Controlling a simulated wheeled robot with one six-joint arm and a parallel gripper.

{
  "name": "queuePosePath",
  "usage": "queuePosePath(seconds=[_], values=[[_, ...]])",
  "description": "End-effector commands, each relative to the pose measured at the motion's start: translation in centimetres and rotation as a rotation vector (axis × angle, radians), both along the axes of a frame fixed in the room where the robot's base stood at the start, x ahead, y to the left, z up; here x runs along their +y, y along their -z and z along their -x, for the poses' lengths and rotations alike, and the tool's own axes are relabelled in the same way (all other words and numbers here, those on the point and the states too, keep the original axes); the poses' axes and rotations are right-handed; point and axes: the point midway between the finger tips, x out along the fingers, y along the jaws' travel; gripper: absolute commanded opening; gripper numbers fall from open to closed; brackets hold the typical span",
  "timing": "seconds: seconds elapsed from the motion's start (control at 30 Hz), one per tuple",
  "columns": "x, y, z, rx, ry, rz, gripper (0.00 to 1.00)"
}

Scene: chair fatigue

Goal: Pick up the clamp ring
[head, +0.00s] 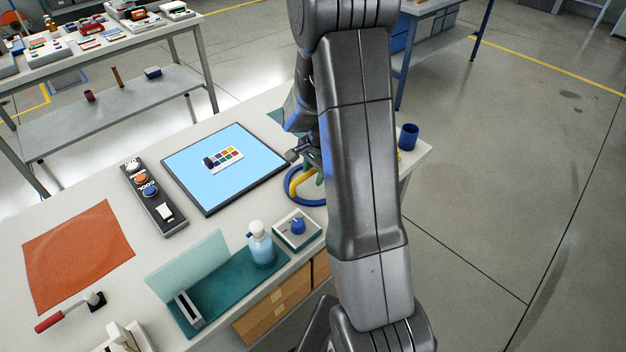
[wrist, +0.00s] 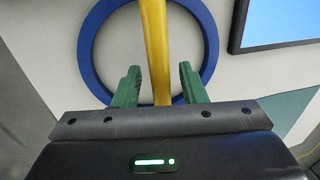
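The clamp ring is a blue ring (wrist: 89,62) with a yellow bar (wrist: 154,45) across it. In the wrist view it lies on the pale tabletop ahead of my gripper (wrist: 159,84). My gripper's two green fingers are apart, one on each side of the yellow bar, with gaps showing on both sides. I cannot tell how far the fingers are above the bar. In the head view, the blue ring (head: 308,202) lies near the table's right end, partly hidden behind my arm.
A blue-screened panel (head: 225,185) lies left of the ring; its dark edge shows in the wrist view (wrist: 238,25). A white tray with a blue knob (head: 297,228) and a spray bottle (head: 260,243) stand in front. A dark blue cup (head: 408,137) is to the right.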

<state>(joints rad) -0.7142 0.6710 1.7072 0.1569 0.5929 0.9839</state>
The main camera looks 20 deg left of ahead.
Motion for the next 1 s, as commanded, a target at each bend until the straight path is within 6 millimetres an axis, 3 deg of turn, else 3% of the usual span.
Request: queuePosePath(seconds=[0.13, 0.33, 0.73, 0.87, 1.0], values=[[0.0, 0.0, 0.0, 0.000, 0.000, 0.000, 0.38], [0.0, 0.0, 0.0, 0.000, 0.000, 0.000, 0.00], [0.0, -0.5, 0.0, 0.000, 0.000, 0.000, 0.00], [0.1, -1.8, -0.1, -0.004, -0.001, -0.004, 0.00], [0.1, -4.4, -0.1, -0.004, 0.000, -0.005, 0.00]])
